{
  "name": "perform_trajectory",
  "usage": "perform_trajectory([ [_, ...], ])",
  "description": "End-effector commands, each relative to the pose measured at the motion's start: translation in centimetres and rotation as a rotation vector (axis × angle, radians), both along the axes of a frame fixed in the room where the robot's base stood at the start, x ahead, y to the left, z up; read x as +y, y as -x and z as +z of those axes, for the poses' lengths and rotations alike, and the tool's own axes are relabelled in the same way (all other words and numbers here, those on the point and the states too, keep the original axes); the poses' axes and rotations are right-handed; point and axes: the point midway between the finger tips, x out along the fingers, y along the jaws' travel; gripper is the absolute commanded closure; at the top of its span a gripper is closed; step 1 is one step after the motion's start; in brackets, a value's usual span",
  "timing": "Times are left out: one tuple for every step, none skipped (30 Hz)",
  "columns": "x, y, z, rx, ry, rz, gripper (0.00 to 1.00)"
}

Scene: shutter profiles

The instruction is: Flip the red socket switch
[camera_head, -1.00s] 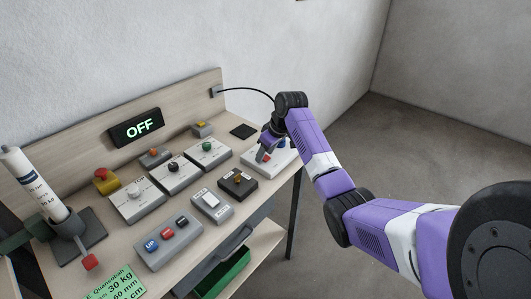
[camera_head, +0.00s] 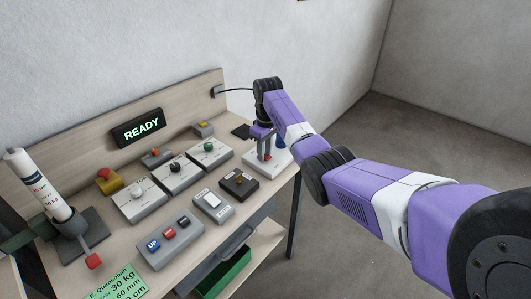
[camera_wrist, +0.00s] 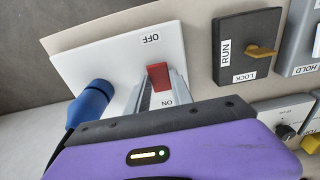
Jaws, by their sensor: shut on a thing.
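The red socket switch (camera_wrist: 158,76) sits on a white socket plate (camera_wrist: 105,52), with OFF printed at its far end and ON near my gripper. In the head view my gripper (camera_head: 264,155) points down onto the white socket (camera_head: 281,163) at the bench's right end. A blue plug (camera_wrist: 90,100) is in the plate, left of the switch. The display (camera_head: 138,128) reads READY.
A black RUN/LOCK box with an orange knob (camera_wrist: 262,51) stands close to the right of the socket. Several grey control boxes, a red-knobbed lever (camera_head: 94,261) and a yellow-based red button (camera_head: 106,180) fill the bench. Open floor (camera_head: 400,150) lies to the right.

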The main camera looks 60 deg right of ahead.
Motion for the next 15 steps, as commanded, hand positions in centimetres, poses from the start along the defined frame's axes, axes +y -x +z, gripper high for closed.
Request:
perform_trajectory([
  [-0.02, -0.09, -0.12, 0.012, -0.001, 0.001, 1.0],
  [-0.02, -0.11, -0.08, 0.017, -0.002, 0.001, 1.0],
  [-0.02, -0.12, -0.05, 0.023, -0.003, 0.001, 1.0],
  [-0.01, -0.12, -0.04, 0.025, -0.004, 0.001, 1.0],
  [-0.01, -0.12, -0.03, 0.027, -0.004, 0.001, 1.0],
  [0.0, -0.12, -0.02, 0.027, -0.006, 0.001, 1.0],
  [0.0, -0.12, -0.02, 0.027, -0.006, 0.001, 1.0],
  [0.0, -0.11, -0.01, 0.027, -0.006, 0.001, 1.0],
  [0.0, -0.11, -0.01, 0.027, -0.005, 0.001, 1.0],
  [0.0, -0.11, 0.0, 0.027, -0.005, 0.001, 1.0],
  [0.0, -0.11, 0.0, 0.027, -0.005, 0.001, 1.0],
  [0.01, -0.12, 0.0, 0.027, -0.005, 0.001, 1.0],
  [0.01, -0.12, 0.01, 0.027, -0.005, 0.001, 1.0],
  [0.01, -0.12, 0.01, 0.027, -0.005, 0.001, 0.67],
  [0.02, -0.11, 0.01, 0.026, -0.005, 0.0, 0.59],
])
